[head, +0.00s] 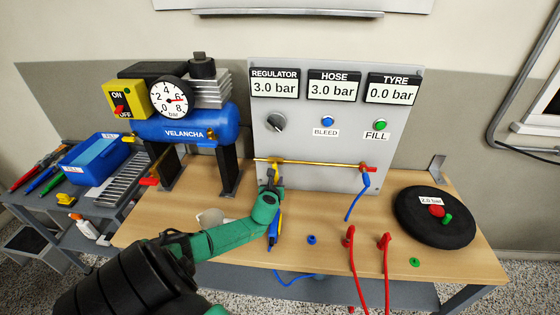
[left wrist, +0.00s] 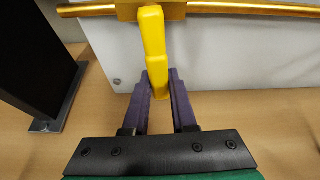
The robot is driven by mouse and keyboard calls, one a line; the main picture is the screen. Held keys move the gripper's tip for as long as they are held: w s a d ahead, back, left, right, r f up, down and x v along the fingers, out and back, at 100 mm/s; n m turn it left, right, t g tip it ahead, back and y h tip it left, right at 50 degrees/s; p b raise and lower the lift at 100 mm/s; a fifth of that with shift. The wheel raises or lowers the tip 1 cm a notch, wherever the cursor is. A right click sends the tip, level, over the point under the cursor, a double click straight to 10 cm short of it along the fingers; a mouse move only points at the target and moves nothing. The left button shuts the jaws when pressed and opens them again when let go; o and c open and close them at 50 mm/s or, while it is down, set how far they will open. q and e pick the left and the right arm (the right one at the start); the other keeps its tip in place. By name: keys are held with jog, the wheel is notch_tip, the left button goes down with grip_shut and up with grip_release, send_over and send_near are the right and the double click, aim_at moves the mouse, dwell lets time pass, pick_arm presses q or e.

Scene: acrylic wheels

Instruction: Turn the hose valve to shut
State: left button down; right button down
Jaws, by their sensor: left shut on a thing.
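A yellow valve lever (left wrist: 152,50) hangs down from a brass fitting on the brass pipe (left wrist: 230,8), roughly square to the pipe. In the head view the lever (head: 276,171) is partly hidden by my gripper, at the left part of the pipe (head: 320,163). My left gripper (left wrist: 160,92) is shut on the lever's lower end, one finger on each side; it also shows in the head view (head: 272,184). A red lever (head: 368,169) sits at the pipe's right end, above a blue hose (head: 357,196). The HOSE display (head: 333,87) reads 3.0 bar. My right gripper is not in view.
A grey panel (head: 300,140) stands behind the pipe. A blue tank (head: 185,127) with a gauge stands at left. A black tyre (head: 434,217) lies at right. Red hoses (head: 386,262) and a blue cap (head: 311,240) are near the table's front (head: 440,262).

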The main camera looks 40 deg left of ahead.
pick_arm(q)
jog(key=shift+s+a+m, duration=0.2)
jog(key=shift+a+m, duration=0.05)
jog(key=shift+m, duration=0.05)
jog(key=shift+f+g+p, duration=0.1)
jog(key=shift+g+p, duration=0.2)
jog(key=c, duration=0.7)
grip_release()
jog(key=shift+s+d+r+p, duration=0.2)
jog(key=shift+s+r+p, duration=0.1)
jog(key=shift+s, duration=0.05)
jog(key=p+v, duration=0.1)
jog(key=v, duration=0.8)
jog(key=p+v, duration=0.1)
jog(key=v, duration=0.3)
jog(key=shift+s+d+f+p, duration=0.15)
jog(key=shift+s+d+p, duration=0.05)
jog(key=shift+d+p, duration=0.15)
